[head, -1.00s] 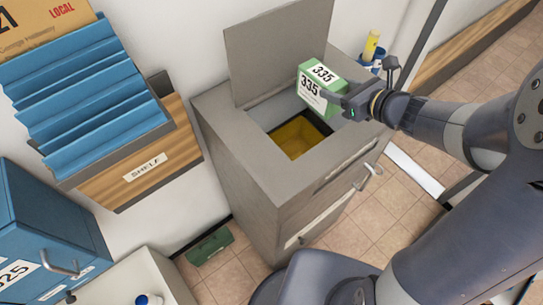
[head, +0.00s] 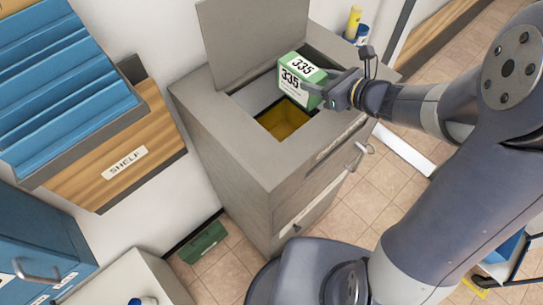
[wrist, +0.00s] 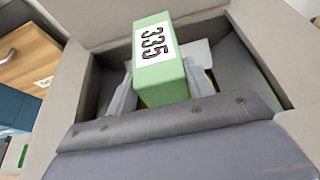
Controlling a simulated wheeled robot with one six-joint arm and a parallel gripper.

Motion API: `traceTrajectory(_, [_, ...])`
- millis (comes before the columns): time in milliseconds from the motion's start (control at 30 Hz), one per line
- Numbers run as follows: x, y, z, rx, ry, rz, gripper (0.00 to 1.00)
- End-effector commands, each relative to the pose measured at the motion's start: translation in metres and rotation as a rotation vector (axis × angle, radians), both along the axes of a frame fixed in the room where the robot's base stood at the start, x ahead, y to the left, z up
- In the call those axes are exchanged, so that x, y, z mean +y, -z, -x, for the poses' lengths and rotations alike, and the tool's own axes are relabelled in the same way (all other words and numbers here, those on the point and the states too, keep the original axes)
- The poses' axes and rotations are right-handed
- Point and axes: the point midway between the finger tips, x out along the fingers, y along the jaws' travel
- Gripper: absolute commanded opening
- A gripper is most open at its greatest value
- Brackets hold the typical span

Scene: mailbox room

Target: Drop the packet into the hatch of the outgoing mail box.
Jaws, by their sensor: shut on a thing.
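The packet (head: 302,78) is a green box with white labels reading 335. My gripper (head: 331,91) is shut on it and holds it over the open hatch of the grey mail box (head: 232,131). The hatch lid (head: 251,38) stands raised at the back. The yellow-brown inside of the hatch (head: 284,118) shows below the packet. In the wrist view the packet (wrist: 160,75) is between the two fingers of my gripper (wrist: 160,92), within the outline of the opening. It hides much of the opening there.
A wooden shelf unit (head: 150,165) with blue racks (head: 60,85) stands left of the box. A blue cabinet (head: 40,245) is at lower left. A green object (head: 203,243) lies on the floor. A yellow item (head: 354,20) stands behind the box.

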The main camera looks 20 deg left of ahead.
Motion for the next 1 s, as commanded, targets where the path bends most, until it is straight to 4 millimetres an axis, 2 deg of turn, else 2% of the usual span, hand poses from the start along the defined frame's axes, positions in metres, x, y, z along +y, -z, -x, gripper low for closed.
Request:
traceTrajectory(67, [0.000, -0.001, 0.000, -0.001, 0.000, -0.001, 0.53])
traceTrajectory(333, [0.000, -0.001, 0.000, -0.001, 0.000, -0.001, 0.75])
traceTrajectory(667, [-0.005, -0.002, 0.002, 0.000, 0.002, 0.000, 0.75])
traceTrajectory(767, [-0.014, -0.006, 0.007, -0.002, 0.005, 0.000, 0.75])
traceTrajectory(1000, [-0.051, -0.024, 0.028, -0.004, 0.006, 0.000, 0.75])
